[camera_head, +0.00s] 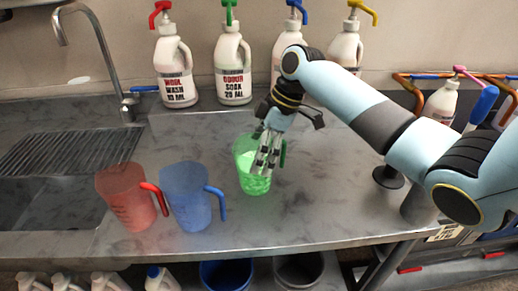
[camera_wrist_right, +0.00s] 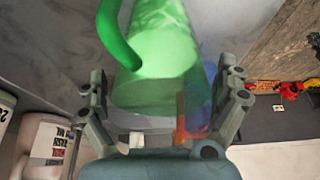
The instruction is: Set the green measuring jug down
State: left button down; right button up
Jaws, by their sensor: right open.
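The green measuring jug (camera_head: 252,178) stands upright on the grey counter, right of the blue jug. My right gripper (camera_head: 266,160) is at the jug's near side and overlaps it in the head view. In the right wrist view the green jug (camera_wrist_right: 158,60) lies between the spread fingers of the right gripper (camera_wrist_right: 165,95), with gaps on both sides. The right gripper is open. The jug's green handle shows at its right in the head view. My left gripper is not in view.
A blue jug (camera_head: 187,196) and a red jug (camera_head: 127,197) stand left of the green one. Labelled pump bottles (camera_head: 233,68) line the wall. A sink with a drain rack (camera_head: 70,150) is at left. Bare counter (camera_head: 330,195) lies right of the green jug.

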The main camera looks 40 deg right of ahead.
jog(key=b+v, duration=0.1)
jog(key=v, duration=1.1)
jog(key=shift+b, duration=0.4)
jog(key=shift+s, duration=0.15)
